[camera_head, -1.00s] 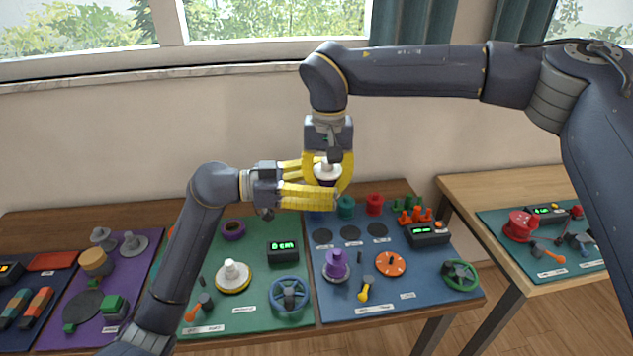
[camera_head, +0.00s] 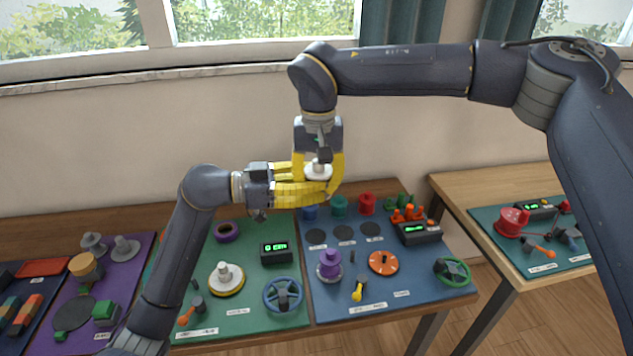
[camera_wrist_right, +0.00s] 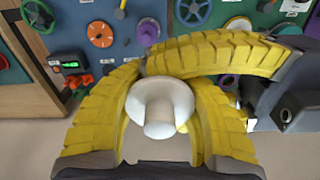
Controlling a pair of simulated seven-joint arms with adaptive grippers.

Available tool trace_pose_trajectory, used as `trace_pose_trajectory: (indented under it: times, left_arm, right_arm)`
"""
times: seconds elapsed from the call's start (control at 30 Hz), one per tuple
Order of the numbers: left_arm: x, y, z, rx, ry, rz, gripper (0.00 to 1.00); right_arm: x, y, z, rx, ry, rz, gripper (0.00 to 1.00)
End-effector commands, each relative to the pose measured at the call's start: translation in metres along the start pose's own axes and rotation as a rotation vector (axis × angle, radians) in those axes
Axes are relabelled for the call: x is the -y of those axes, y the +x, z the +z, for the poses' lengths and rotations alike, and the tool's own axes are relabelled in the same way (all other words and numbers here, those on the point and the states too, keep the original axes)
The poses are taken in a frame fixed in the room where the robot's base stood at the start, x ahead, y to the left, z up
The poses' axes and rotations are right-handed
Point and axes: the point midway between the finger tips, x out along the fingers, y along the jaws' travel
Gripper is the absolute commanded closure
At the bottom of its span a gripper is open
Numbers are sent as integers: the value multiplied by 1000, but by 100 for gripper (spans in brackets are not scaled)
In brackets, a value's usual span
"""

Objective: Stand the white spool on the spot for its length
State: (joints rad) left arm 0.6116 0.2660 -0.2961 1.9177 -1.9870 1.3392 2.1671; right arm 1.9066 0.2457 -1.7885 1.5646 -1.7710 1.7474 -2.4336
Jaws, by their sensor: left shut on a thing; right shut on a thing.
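The white spool (camera_head: 318,172) is held in the air above the back of the blue board (camera_head: 405,290). My right gripper (camera_head: 320,182) comes down from above and is shut on it. My left gripper (camera_head: 318,188) reaches in from the left and is shut on it too, at or just below the flange. In the right wrist view the spool (camera_wrist_right: 160,108) shows its white flange and stem between the yellow fingers. Its lower part is hidden. Dark round spots, left (camera_head: 316,236), middle (camera_head: 344,232) and right (camera_head: 371,229), lie bare on the blue board.
Blue (camera_head: 310,212), teal (camera_head: 339,206) and red (camera_head: 367,204) spools stand behind the spots. In front are a purple spool (camera_head: 330,266), an orange dial (camera_head: 383,262) and a yellow-handled lever (camera_head: 358,291). A display box (camera_head: 418,233) stands at right.

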Motion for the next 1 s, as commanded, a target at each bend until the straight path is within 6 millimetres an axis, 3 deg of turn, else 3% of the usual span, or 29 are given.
trace_pose_trajectory:
  times: [0.13,0.17,0.2,0.4,0.77,1.0]
  left_arm:
    - [-7,2,-4,-6,1,19,96]
    - [-8,2,-4,-6,1,20,96]
    - [-8,2,-4,-6,1,20,100]
    - [-8,3,-4,-6,1,22,100]
    - [-9,3,-4,-5,0,23,100]
    - [-8,3,-1,-2,-4,23,100]
  right_arm:
    - [-3,1,-7,-15,8,0,100]
    - [-3,1,-7,-15,9,0,80]
    - [-3,1,-7,-15,9,0,75]
    - [-3,1,-8,-16,10,-1,52]
    - [-3,-2,-8,-17,11,-1,52]
    - [-3,-30,-8,-21,11,-4,52]
